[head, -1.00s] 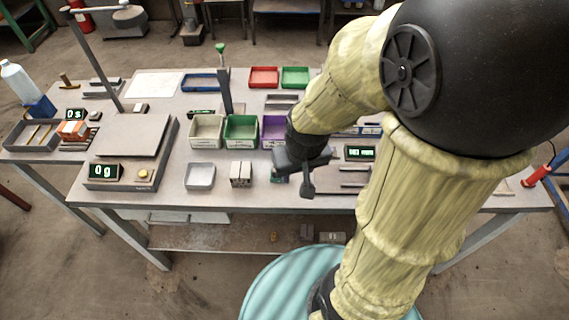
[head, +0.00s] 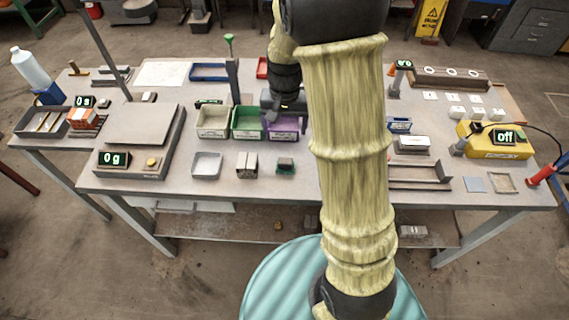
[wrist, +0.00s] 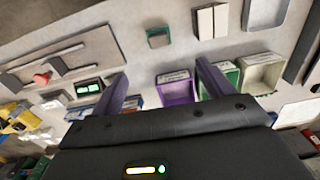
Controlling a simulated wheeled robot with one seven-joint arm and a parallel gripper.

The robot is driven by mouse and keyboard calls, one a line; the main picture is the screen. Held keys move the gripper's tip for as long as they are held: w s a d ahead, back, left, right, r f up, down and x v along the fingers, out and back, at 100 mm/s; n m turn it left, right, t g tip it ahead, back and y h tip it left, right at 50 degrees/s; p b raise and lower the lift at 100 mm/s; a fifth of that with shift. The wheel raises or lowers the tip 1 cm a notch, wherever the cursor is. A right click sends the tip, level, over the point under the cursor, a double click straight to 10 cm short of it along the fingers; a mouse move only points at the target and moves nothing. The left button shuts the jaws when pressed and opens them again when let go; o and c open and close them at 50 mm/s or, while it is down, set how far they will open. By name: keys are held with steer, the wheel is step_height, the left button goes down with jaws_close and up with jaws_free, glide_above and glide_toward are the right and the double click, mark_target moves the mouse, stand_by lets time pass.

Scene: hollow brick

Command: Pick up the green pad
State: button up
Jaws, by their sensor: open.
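The green pad (head: 285,165) is a small dark green block with a greyish top. It lies on the workbench near its front edge, right of a pale two-part block. It also shows in the wrist view (wrist: 158,37), at the top middle, beyond my fingertips. My gripper (wrist: 161,72) is open, with nothing between its two fingers. In the head view my gripper (head: 284,104) is above the purple bin (head: 287,124), behind the pad and apart from it. My arm hides part of the bench to the right.
The pale block (head: 247,165) and a grey tray (head: 207,165) stand left of the pad. A green bin (head: 247,122) and a cream bin (head: 213,122) are behind. A scale (head: 137,140) is further left. Bare bench surrounds the pad.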

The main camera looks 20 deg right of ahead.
steer(key=p, duration=0.2)
glide_toward(285, 160)
step_height(285, 160, down, 5)
steer(key=shift+a+f, duration=0.15)
steer(key=shift+f, duration=0.05)
stand_by(0.5)
steer(key=f+p, duration=0.1)
steer(key=f, duration=0.3)
steer(key=shift+d+f, duration=0.15)
steer(key=shift+d, duration=0.05)
steer(key=shift+f+p, duration=0.3)
steer(key=shift+f, duration=0.15)
